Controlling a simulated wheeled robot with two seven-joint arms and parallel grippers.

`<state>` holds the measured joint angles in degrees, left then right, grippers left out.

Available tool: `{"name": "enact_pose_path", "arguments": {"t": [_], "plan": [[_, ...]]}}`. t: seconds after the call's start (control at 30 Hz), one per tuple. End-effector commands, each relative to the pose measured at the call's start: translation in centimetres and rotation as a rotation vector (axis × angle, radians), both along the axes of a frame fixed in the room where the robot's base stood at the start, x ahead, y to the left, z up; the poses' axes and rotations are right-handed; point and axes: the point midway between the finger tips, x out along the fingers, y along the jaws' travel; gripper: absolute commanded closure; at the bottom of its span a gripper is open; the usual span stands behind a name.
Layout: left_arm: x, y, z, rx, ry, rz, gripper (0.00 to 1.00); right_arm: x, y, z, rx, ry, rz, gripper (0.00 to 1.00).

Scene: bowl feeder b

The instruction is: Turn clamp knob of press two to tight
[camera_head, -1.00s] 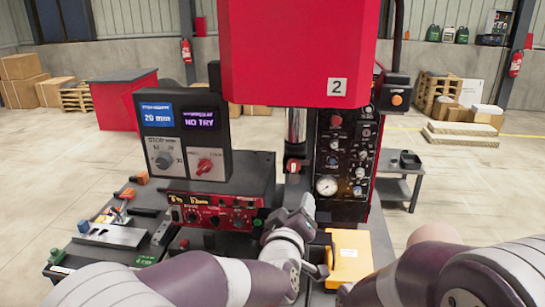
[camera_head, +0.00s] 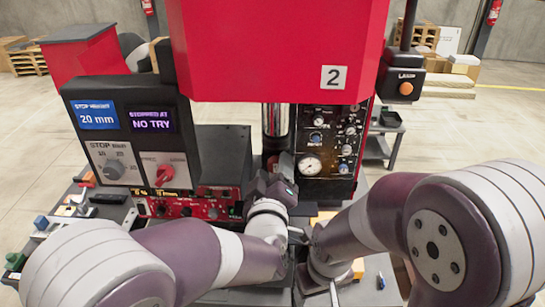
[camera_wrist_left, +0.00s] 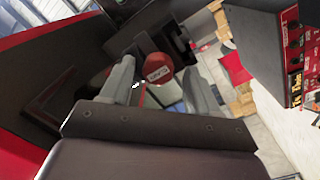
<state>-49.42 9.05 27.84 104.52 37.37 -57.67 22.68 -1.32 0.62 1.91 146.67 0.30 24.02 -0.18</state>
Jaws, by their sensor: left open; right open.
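In the left wrist view, a red round knob with a white label (camera_wrist_left: 158,70), seemingly the clamp knob, lies between the spread fingers of my left gripper (camera_wrist_left: 160,88). I cannot tell whether the fingers touch it. In the head view my left gripper (camera_head: 280,172) is at the lower end of the ram and hides the knob. My right arm reaches in from the right, but its fingers do not show.
A red control unit (camera_head: 190,206) is below. My two forearms are close together in front.

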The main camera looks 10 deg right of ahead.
Motion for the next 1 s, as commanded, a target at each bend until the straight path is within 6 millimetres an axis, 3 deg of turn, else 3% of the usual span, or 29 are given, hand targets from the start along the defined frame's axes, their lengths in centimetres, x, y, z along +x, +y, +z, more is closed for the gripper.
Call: {"name": "enact_pose_path", "arguments": {"t": [0.27, 0.4, 0.43, 0.77, 1.0], "plan": [[-0.05, 0.00, -0.04, 0.000, 0.000, 0.000, 0.42, -0.02, 0.00, 0.01, 0.000, 0.000, 0.000, 0.32], [-0.04, 0.00, -0.04, 0.000, 0.001, -0.001, 0.88, -0.01, 0.00, 0.01, 0.000, 0.000, 0.000, 0.32], [-0.04, 0.00, -0.04, 0.000, 0.001, -0.001, 0.95, -0.01, 0.00, 0.01, 0.000, 0.000, 0.000, 0.32], [-0.03, 0.01, -0.03, 0.034, -0.010, 0.000, 0.95, -0.01, 0.00, -0.04, 0.000, 0.000, 0.000, 0.32], [-0.03, -0.01, 0.01, 0.167, -0.048, -0.001, 0.95, 0.00, 0.00, -0.14, 0.000, 0.000, 0.000, 0.32]]}}
